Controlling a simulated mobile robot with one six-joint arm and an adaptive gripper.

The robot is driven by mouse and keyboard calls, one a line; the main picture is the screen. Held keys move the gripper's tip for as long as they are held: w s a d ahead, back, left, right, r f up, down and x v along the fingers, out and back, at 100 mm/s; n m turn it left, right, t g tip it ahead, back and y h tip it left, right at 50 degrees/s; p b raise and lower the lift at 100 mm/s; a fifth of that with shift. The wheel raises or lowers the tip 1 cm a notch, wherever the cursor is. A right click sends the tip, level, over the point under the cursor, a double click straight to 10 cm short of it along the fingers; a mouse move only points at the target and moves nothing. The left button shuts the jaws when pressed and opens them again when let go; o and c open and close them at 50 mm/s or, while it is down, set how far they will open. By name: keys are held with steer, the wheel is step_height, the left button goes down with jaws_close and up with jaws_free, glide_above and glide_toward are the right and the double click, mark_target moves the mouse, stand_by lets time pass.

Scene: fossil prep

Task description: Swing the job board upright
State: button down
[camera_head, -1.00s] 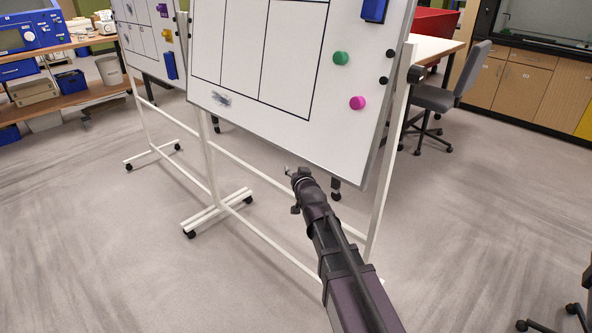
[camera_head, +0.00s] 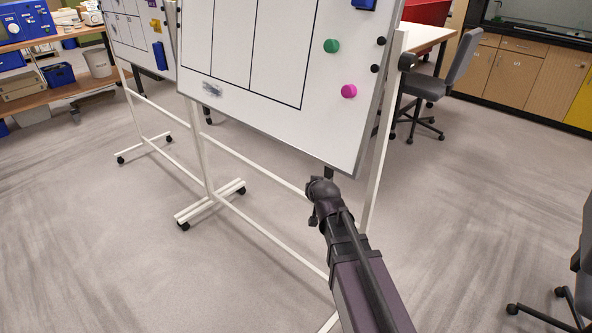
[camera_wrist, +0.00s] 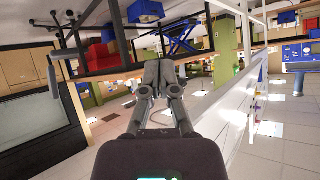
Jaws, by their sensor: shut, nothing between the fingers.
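The job board (camera_head: 270,112) is a white panel with black grid lines, hung on a white wheeled stand (camera_head: 367,205). It leans out of line with the stand's posts, and its top is out of the head view. My arm reaches up to just below the board's lower right corner. The fingers are hidden behind my wrist in the head view. In the wrist view my gripper (camera_wrist: 160,70) is shut and empty. A long white panel, seemingly the board (camera_wrist: 215,108), runs close along its right side. I cannot tell whether they touch.
A green magnet (camera_head: 331,46) and a pink magnet (camera_head: 349,91) sit on the board. A second whiteboard (camera_head: 130,35) stands behind at left. A grey chair (camera_head: 455,75) and a table (camera_head: 425,35) are at right. Open floor lies in front and to the right.

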steer(key=s+d+f+g, duration=0.2)
steer(key=s+d+g, duration=0.1)
steer(key=s, duration=0.4)
steer(key=s+d+f+g+h, duration=0.1)
steer(key=s+d+f+g, duration=0.2)
steer(key=s, duration=0.4)
steer(key=s+d+f+g+h, duration=0.1)
steer(key=s+d+f+g, duration=0.2)
steer(key=s+d+g, duration=0.2)
steer(key=shift+s+d, duration=1.05)
steer(key=shift+s, duration=0.15)
steer(key=shift+f, duration=0.1)
